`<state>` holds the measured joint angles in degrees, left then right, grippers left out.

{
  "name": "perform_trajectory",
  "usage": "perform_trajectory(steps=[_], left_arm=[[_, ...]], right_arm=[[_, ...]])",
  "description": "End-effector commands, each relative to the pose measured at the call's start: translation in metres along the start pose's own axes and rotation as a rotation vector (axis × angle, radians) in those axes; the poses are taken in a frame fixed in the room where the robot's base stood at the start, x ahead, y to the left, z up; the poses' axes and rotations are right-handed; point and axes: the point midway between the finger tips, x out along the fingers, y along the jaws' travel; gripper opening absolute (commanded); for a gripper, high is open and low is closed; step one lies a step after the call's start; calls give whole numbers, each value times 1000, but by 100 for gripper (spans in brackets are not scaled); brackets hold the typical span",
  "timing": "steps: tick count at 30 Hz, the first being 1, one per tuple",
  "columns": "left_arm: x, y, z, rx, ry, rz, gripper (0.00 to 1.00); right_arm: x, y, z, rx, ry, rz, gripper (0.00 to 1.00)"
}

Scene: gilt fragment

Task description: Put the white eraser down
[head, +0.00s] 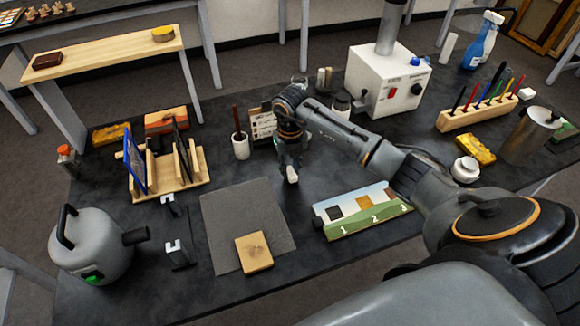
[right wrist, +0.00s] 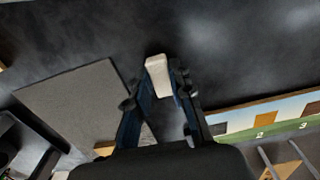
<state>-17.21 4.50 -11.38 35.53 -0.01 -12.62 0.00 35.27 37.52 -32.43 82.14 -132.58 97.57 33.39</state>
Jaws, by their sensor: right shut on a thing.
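The white eraser (right wrist: 157,75) is a small pale block held between the fingertips of my right gripper (right wrist: 160,88) in the right wrist view. In the head view the eraser (head: 292,175) shows at the lower tip of my right gripper (head: 289,160), over the dark tabletop between the grey mat and the numbered board. The right gripper is shut on it. I cannot tell whether the eraser touches the table. My left gripper is not in view.
The grey mat (head: 222,215) with a wooden block (head: 254,253) lies left of the eraser. The numbered board (head: 362,210) is to the right. A white cup (head: 240,147) stands behind on the left. Bare dark tabletop (head: 300,262) lies in front.

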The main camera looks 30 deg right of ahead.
Motion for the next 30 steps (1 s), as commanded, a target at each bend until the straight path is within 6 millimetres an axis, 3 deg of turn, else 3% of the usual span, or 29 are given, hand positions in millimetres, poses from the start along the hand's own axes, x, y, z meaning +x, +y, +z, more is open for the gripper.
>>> perform_trajectory(steps=[3, 15, 16, 19, 30], left_arm=[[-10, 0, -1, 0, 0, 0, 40], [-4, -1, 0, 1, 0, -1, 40], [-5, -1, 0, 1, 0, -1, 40], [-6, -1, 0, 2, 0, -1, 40], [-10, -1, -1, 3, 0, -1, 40]], right_arm=[[10, 1, 0, 1, 1, 1, 0], [18, 0, 0, 1, -2, 0, 0], [17, 0, 1, 1, -2, 0, 26], [16, 0, 0, 1, -2, 0, 44], [11, 0, 0, 1, -2, 1, 44]])
